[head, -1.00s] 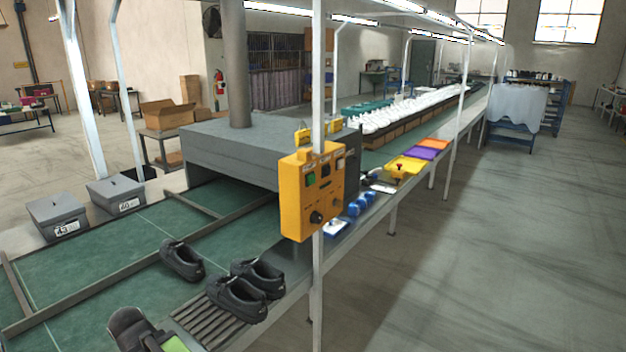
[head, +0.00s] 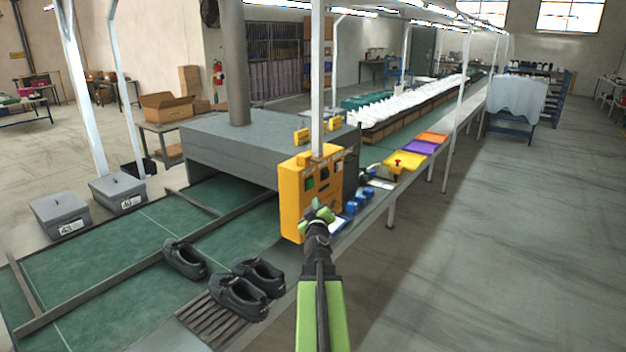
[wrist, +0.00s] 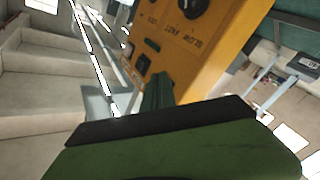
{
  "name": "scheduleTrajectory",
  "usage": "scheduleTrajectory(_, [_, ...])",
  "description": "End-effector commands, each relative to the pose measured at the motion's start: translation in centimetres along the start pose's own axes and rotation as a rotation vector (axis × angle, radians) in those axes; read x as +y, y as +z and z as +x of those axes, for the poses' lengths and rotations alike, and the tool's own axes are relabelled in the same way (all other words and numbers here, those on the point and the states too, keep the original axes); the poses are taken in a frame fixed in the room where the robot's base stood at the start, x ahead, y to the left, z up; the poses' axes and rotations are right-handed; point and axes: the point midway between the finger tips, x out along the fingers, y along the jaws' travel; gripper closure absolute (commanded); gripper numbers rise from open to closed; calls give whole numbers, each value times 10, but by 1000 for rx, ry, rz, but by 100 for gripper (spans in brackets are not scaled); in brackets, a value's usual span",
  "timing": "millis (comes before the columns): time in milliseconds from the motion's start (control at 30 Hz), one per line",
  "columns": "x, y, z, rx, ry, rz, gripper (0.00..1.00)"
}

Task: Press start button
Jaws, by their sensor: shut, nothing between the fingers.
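A yellow control box (head: 292,205) is fixed to a white post beside the conveyor. A green button (head: 310,184) sits at the upper left of its front face, with dark controls to its right. My gripper (head: 318,212) is shut and empty. In the head view it overlaps the lower front of the box, below the green button, and hides the knob there. In the wrist view the fingers (wrist: 157,92) point at the yellow panel (wrist: 215,50), where a dark knob (wrist: 193,8) and small black controls (wrist: 142,65) show. I cannot tell whether the tips touch it.
A grey tunnel housing (head: 215,150) is behind the box. Blue items (head: 355,205) and a yellow tray (head: 402,163) lie along the line to the right. The floor at right is clear.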

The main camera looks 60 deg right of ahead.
Motion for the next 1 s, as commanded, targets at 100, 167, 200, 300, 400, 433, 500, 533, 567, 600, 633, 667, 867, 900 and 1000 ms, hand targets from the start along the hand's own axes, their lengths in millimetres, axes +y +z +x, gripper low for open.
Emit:
scheduleTrajectory(100, [62, 13, -1, 89, 2, -90, 100])
scheduleTrajectory(167, [78, 19, -4, 119, -15, -126, 100])
scheduleTrajectory(200, [85, 23, -6, 133, -26, -144, 100])
scheduleTrajectory(300, [92, 28, -9, 151, -45, -170, 100])
scheduleTrajectory(400, [92, 29, -10, 156, -50, -174, 100])
scheduleTrajectory(433, [92, 29, -10, 156, -50, -174, 100])
scheduleTrajectory(500, [91, 29, -10, 156, -50, -173, 100])
scheduleTrajectory(533, [91, 29, -10, 155, -50, -173, 100])
scheduleTrajectory(567, [91, 29, -10, 155, -50, -173, 100])
scheduleTrajectory(600, [91, 28, -9, 155, -50, -173, 100])
scheduleTrajectory(633, [90, 28, -9, 155, -50, -173, 100])
scheduleTrajectory(667, [90, 28, -8, 156, -51, -173, 100])
scheduleTrajectory(867, [77, 18, 4, 156, -52, -172, 100])
scheduleTrajectory(900, [73, 14, 8, 157, -52, -172, 100])
scheduleTrajectory(1000, [64, 6, 17, 156, -52, -172, 100])
